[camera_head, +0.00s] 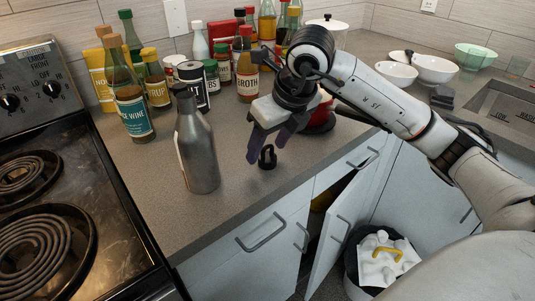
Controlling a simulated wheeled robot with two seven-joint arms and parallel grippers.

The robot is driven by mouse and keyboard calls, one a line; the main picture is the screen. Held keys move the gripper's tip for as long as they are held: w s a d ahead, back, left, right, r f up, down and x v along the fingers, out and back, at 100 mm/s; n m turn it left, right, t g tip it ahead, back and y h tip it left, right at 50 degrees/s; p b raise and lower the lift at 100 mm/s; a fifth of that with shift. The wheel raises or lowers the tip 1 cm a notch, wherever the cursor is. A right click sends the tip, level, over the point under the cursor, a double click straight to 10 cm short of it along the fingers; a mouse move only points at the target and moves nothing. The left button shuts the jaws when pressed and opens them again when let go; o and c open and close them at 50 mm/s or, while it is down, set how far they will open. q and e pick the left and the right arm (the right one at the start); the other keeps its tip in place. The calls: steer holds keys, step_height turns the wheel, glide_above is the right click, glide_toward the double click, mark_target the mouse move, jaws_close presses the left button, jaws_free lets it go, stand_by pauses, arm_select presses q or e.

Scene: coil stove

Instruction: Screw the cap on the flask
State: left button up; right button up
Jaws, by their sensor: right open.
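The flask (197,152) is a grey metal bottle with a dark neck. It stands upright near the front edge of the counter, left of my right gripper. The black cap (267,158), with a loop-like shape, sits on the counter to the right of the flask and apart from it. My right gripper (267,147) points down over the cap, with its dark fingers spread open. I cannot tell whether the fingers touch the cap. My left gripper is not in view.
Several sauce and wine bottles (131,105) and jars crowd the counter behind the flask. A coil stove (110,200) lies to the left. A red object (320,117) is partly hidden behind my right gripper. White bowls (436,69) stand at the back right. A cabinet door (338,235) hangs open below.

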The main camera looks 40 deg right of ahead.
mark_target(268, 145)
steer(key=shift+w+f, duration=0.25)
steer(key=shift+f, duration=0.2)
steer(key=c, duration=1.1)
step_height(268, 145, up, 10)
steer(key=shift+r, duration=0.1)
